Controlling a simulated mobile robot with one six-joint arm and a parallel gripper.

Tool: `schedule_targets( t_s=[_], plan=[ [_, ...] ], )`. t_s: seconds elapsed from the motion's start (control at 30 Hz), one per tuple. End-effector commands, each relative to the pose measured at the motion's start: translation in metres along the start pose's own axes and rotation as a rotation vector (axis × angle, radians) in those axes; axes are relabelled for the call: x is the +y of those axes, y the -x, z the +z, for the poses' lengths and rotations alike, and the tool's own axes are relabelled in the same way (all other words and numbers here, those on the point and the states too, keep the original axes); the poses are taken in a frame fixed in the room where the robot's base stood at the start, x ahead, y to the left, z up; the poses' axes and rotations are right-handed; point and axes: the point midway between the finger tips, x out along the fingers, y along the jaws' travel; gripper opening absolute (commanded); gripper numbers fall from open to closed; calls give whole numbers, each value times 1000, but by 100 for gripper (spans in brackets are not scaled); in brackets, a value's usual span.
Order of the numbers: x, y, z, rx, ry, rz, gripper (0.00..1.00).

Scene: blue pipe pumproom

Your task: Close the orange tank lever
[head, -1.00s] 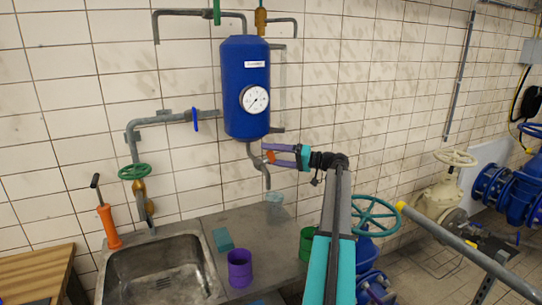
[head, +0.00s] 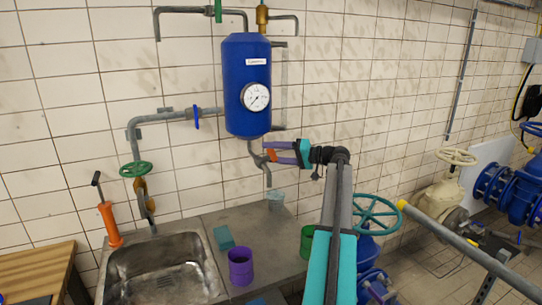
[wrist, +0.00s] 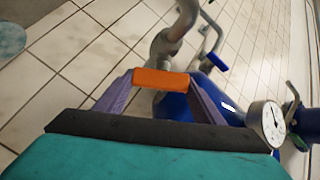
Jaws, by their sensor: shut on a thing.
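The blue tank (head: 246,75) with a round white gauge (head: 256,97) hangs on the tiled wall. A grey outlet pipe (head: 254,150) comes out of its underside. The orange lever (head: 271,155) is at this pipe, small and partly covered by my gripper (head: 266,152). In the wrist view the orange lever (wrist: 161,79) lies crosswise between the tips of my two purple fingers, which are shut on it. Behind it the grey pipe (wrist: 165,45) and part of the blue tank (wrist: 178,106) show.
Below are a grey counter (head: 215,218), a steel sink (head: 160,268), a purple cup (head: 240,265) and a grey cup (head: 275,200). A blue-handled valve (head: 196,117) is on the pipe left of the tank. A green handwheel (head: 376,214) stands close to my arm.

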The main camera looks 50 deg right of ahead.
Motion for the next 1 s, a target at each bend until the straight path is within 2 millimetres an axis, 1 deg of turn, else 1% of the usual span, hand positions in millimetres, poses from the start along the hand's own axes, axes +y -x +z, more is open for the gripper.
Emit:
schedule_targets(
  t_s=[0.4, 0.8, 0.83, 0.9, 0.93, 1.0],
  plan=[
    [-1, 1, -1, 2, -157, 179, 40],
    [0, 1, -3, 8, -181, 200, 40],
    [0, 1, -3, 8, -181, 200, 66],
    [0, 0, -3, 8, -181, 199, 78],
    [-1, 0, -3, 8, -181, 198, 81],
    [-2, 0, -3, 8, -180, 195, 81]
  ],
)
